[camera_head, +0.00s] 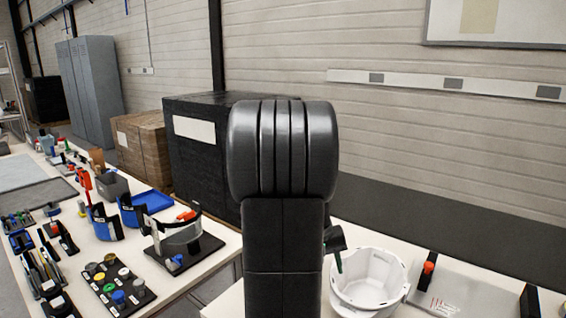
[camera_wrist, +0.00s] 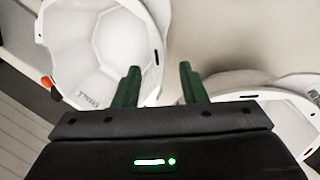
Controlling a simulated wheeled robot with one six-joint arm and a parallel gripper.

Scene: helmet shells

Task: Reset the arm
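In the head view, one green finger (camera_head: 338,262) shows beside my dark arm, at the left rim of a white helmet shell (camera_head: 372,285). The wrist view shows a white shell (camera_wrist: 105,45), open side up, at upper left; the left finger overlaps its edge in the picture. Another white shell (camera_wrist: 270,115) is at right, partly behind my gripper body. Whether the fingers touch either shell cannot be told. My arm stands upright, hiding the middle of the head view.
A grey fixture plate (camera_head: 465,295) with a red knob (camera_head: 428,268) lies right of the shell. A table at left holds a visor stand (camera_head: 182,240), a tray of colored knobs (camera_head: 115,288), a blue tray (camera_head: 150,200) and tools. A black crate (camera_head: 200,150) stands behind.

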